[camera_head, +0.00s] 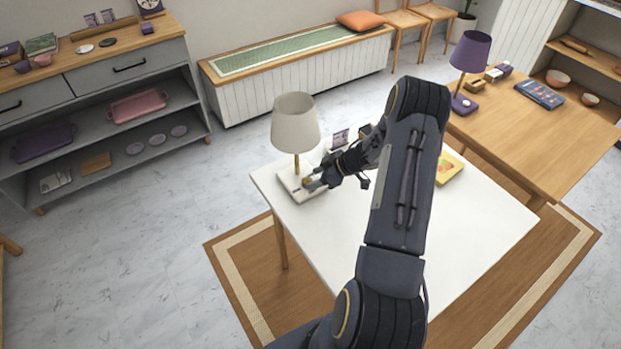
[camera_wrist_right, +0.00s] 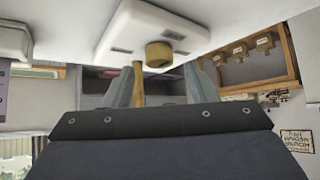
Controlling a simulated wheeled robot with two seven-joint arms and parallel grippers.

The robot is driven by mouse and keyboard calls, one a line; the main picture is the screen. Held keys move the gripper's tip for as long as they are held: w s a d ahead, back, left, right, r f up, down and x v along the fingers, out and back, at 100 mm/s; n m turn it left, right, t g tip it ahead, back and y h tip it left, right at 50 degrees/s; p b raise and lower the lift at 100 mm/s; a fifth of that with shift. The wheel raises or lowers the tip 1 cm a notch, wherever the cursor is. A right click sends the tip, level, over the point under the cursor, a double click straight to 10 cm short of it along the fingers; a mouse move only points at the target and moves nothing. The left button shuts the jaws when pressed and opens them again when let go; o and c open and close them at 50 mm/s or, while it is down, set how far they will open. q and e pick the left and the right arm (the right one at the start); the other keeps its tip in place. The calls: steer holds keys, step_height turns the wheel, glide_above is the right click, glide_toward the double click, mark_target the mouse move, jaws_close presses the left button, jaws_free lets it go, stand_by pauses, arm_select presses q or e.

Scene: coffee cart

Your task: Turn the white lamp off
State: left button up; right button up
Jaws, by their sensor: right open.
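The white lamp (camera_head: 296,124) stands upright on the near white table, with a pale shade, a brass stem and a flat white base (camera_head: 289,184). I cannot tell for sure whether it is lit. In the right wrist view the base (camera_wrist_right: 126,24) fills the top, with a round brass knob (camera_wrist_right: 158,54) on it and the brass stem (camera_wrist_right: 138,84) below. My right gripper (camera_head: 311,184) is open at the base, and in the wrist view its fingertips (camera_wrist_right: 161,66) lie left and right of the knob. I cannot tell whether they touch it. My left gripper is out of view.
My right arm crosses the white table (camera_head: 470,235) and hides part of it. A yellow item (camera_head: 449,168) and a small dark-framed card (camera_head: 340,138) are on it. A wooden table (camera_head: 545,150) with a purple lamp (camera_head: 470,52) stands at right.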

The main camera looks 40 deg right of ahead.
steer(key=shift+x, duration=1.45)
steer(key=c, duration=1)
steer(key=shift+w+d+n+g+y+p, duration=0.1)
steer(key=shift+n+g+y+p, duration=0.3)
steer(key=shift+n, duration=0.4)
steer(key=o, duration=1)
